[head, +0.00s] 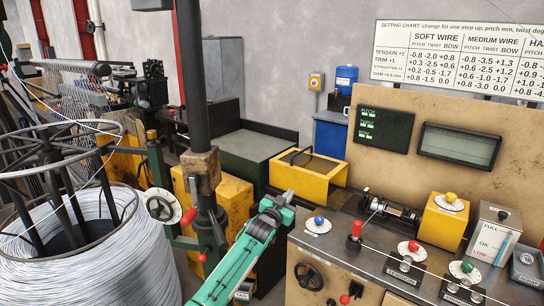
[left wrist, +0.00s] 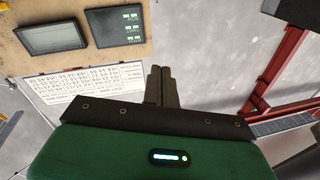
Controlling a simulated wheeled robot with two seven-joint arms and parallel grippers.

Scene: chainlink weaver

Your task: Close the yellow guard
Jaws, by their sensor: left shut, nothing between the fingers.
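The yellow guard (head: 330,182) is a box-like yellow frame with a dark panel or opening on top, in the middle of the head view beside the tan machine. I cannot tell how far open it is. My left gripper (head: 284,199) is at the end of the green arm that rises from the bottom. In the picture it shows just below and in front of the guard, with no clear contact. In the left wrist view, the fingers of my left gripper (left wrist: 162,86) are together and empty. The guard cannot be made out there. My right gripper is out of view.
A bench with dials, a red knob (head: 354,243) and a yellow block (head: 443,221) stands at right. A large wire coil (head: 70,262) fills the lower left.

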